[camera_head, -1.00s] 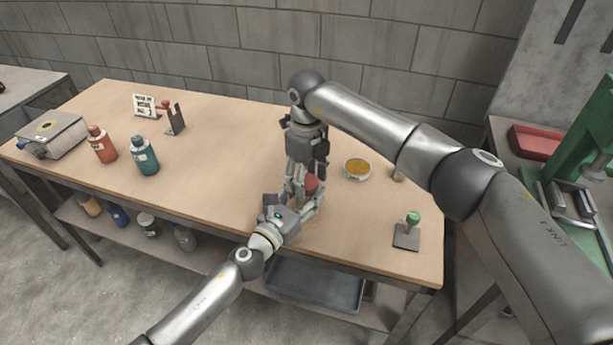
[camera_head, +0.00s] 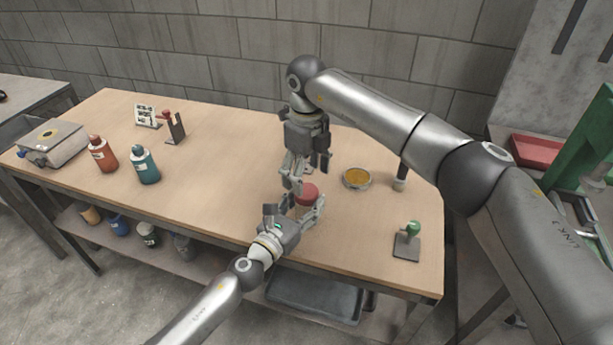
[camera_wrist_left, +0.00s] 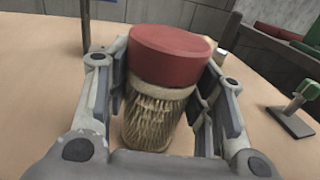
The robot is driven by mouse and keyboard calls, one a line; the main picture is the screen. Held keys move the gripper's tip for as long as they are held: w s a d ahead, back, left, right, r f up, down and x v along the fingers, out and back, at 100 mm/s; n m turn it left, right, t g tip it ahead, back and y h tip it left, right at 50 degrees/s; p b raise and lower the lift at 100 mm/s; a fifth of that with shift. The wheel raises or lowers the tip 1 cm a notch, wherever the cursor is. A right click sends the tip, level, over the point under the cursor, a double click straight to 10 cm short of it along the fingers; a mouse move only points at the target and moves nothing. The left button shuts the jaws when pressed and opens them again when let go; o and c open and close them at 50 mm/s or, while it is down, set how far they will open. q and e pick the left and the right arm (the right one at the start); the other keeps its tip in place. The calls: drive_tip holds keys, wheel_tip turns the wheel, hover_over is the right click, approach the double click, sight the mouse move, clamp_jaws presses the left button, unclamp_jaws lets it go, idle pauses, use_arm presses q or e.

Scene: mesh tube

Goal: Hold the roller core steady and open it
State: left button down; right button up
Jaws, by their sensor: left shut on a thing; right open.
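The roller core (camera_wrist_left: 158,112) stands upright in the left wrist view, with a tan ribbed body and a wide red cap (camera_wrist_left: 168,52) on top. In the head view the red cap (camera_head: 308,193) shows near the table's front edge; the body is mostly hidden by my grippers. My left gripper (camera_head: 303,209) is shut on the roller core, with its fingers on both sides of the body below the cap. My right gripper (camera_head: 292,178) points down from above, open, just behind and left of the cap. Whether it touches the cap cannot be told.
A dish of yellow contents (camera_head: 357,178) stands right of the core. A green-knobbed stamp (camera_head: 408,240) is at the front right. Red (camera_head: 103,154) and teal (camera_head: 145,164) bottles and a small stand (camera_head: 174,128) are at the left. The table's middle left is clear.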

use_arm(q)
drive_tip(key=c, duration=0.6)
unclamp_jaws()
